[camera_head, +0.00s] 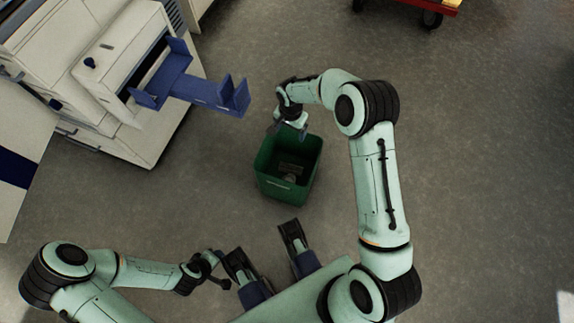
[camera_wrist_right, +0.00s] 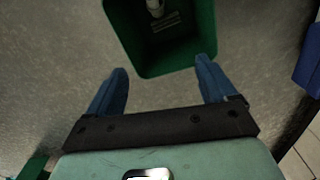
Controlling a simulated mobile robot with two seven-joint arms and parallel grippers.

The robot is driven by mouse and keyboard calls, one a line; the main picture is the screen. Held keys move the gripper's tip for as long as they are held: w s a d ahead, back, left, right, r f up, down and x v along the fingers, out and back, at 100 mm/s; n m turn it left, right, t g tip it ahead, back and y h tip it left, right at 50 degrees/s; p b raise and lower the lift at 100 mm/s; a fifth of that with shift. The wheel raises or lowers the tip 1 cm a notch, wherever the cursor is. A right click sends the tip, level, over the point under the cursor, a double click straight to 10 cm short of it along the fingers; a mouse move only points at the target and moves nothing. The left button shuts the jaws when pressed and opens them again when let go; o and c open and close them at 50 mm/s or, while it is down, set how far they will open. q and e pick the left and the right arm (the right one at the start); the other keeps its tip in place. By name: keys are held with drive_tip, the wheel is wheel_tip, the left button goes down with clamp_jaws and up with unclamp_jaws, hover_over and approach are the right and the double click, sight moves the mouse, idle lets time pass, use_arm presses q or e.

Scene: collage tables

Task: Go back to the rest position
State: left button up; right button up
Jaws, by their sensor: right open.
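My right gripper (camera_head: 290,129) is at the end of my raised right arm, over the far rim of a green bin (camera_head: 267,182). In the right wrist view the blue fingers of this gripper (camera_wrist_right: 162,72) are spread apart with nothing between them. The green bin (camera_wrist_right: 206,25) shows just beyond the fingertips, with a small pale object (camera_wrist_right: 155,7) inside. My left gripper (camera_head: 218,268) is low in the head view, left of my base; its fingers are too small and dark to read.
A white machine (camera_head: 105,65) with a blue tray (camera_head: 200,90) jutting out stands at the upper left. A red cart (camera_head: 410,4) with black wheels is at the top right. The grey floor on the right is clear.

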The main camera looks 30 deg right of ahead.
use_arm(q)
drive_tip(key=shift+s+r, duration=0.1)
drive_tip(key=shift+s, duration=0.05)
use_arm(e)
drive_tip(key=shift+r, duration=0.35)
